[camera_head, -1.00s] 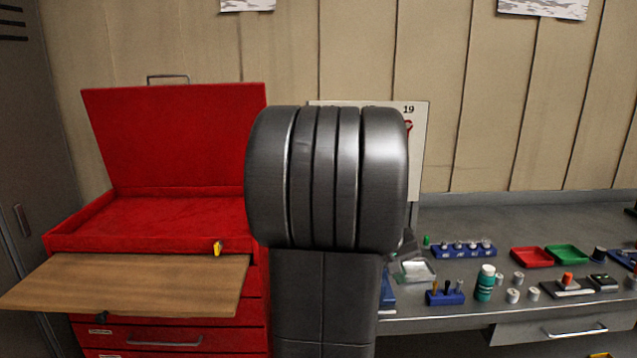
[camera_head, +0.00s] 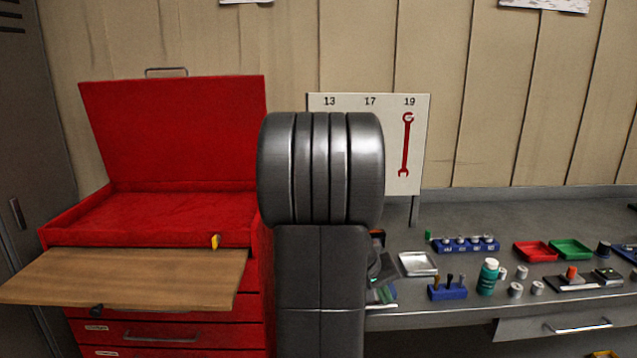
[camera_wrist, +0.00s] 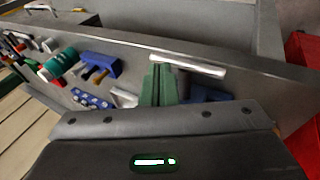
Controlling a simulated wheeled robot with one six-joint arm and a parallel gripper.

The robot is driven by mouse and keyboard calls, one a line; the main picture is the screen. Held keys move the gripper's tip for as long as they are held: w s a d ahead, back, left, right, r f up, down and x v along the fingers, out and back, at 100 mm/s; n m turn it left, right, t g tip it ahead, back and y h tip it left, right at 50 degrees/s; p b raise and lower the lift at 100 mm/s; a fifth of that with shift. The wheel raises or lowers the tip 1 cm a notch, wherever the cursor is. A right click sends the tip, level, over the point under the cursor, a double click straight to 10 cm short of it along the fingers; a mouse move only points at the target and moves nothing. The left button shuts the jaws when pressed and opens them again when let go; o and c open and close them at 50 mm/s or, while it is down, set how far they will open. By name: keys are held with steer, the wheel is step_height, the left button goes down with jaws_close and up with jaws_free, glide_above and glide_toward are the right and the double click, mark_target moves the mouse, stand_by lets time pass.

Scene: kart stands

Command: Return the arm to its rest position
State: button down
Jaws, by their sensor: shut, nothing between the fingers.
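My arm (camera_head: 320,170) stands folded in the middle of the head view as a dark ribbed joint on a dark link. My gripper (camera_wrist: 160,72) shows in the wrist view as two green fingers side by side, closed with nothing between them. It points over the bench near its front edge. In the head view the gripper is hidden behind my arm.
A red tool chest (camera_head: 160,215) with raised lid and a wooden board (camera_head: 120,280) is at left. The grey bench (camera_head: 470,215) at right holds a metal tray (camera_head: 418,264), a blue holder (camera_head: 447,292), a green bottle (camera_head: 487,277), and red (camera_head: 535,251) and green trays (camera_head: 571,249).

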steer(key=shift+a+h+b, duration=0.35)
steer(key=shift+h+b, duration=0.55)
steer(key=shift+a+h+b, duration=0.35)
steer(key=shift+h+b, duration=0.55)
steer(key=shift+s+r, duration=0.1)
steer(key=shift+r, duration=0.1)
